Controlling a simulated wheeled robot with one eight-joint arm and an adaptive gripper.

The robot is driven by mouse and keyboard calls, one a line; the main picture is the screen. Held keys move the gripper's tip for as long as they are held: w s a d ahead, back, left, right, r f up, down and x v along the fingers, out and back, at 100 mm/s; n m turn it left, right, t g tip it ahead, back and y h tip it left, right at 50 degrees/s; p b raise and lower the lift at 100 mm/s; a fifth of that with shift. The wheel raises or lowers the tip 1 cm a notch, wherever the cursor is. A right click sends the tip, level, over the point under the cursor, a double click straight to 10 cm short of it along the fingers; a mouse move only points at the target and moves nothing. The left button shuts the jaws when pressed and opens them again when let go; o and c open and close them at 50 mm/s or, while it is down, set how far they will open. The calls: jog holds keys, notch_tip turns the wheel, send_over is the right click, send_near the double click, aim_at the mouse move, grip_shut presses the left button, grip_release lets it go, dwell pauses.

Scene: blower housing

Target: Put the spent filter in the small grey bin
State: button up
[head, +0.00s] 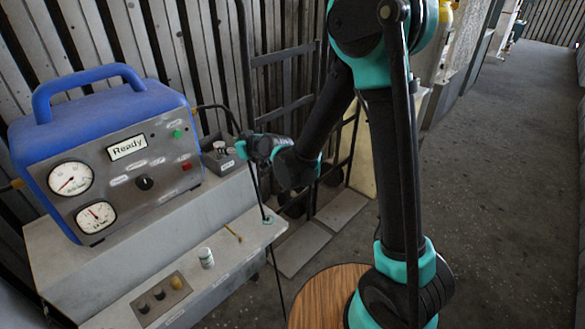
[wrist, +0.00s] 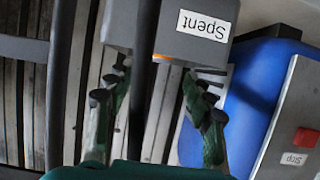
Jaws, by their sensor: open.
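The small grey bin (head: 218,160) stands on the ledge just right of the blue housing. In the wrist view a grey box marked "Spent" (wrist: 187,48) fills the top middle, cut off by the frame edge. A pale round piece with a dark part (head: 219,147) shows at the bin's top; I cannot tell whether it is the spent filter. My gripper (head: 241,149) is just right of the bin. In the wrist view my gripper (wrist: 156,92) has its fingers apart, with nothing held between them. A thin orange edge shows under the box.
The blue housing (head: 95,105) carries gauges, a "Ready" display and buttons. A white jar (head: 206,257), a yellow stick (head: 233,233) and a small tray with dark round pieces (head: 142,307) lie on the lower ledge. A hand truck (head: 285,90) stands behind my arm. A round wooden top (head: 318,300) is in front.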

jog(key=shift+d, duration=0.1)
jog(key=s+d+f+m+g+h, duration=0.1)
jog(key=s+d+m+h, duration=0.15)
jog(key=d, duration=1.05)
jog(key=s+d+f+m+g+h, duration=0.1)
jog(key=s+d+m+h, duration=0.2)
jog(key=d, duration=1)
jog(key=s+d+f+m+g+h, duration=0.1)
jog(key=s+d+f+m+h, duration=0.1)
jog(key=s+d, duration=0.6)
jog(key=s+d+f+m+g+h, duration=0.1)
jog(key=s+d+f+m+h, duration=0.1)
jog(key=s+d, duration=0.6)
jog(key=shift+s+d+f+g+h, duration=0.3)
jog(key=shift+d+f+g+h, duration=0.1)
jog(key=shift+d+f, duration=0.5)
jog(key=shift+d+r, duration=0.1)
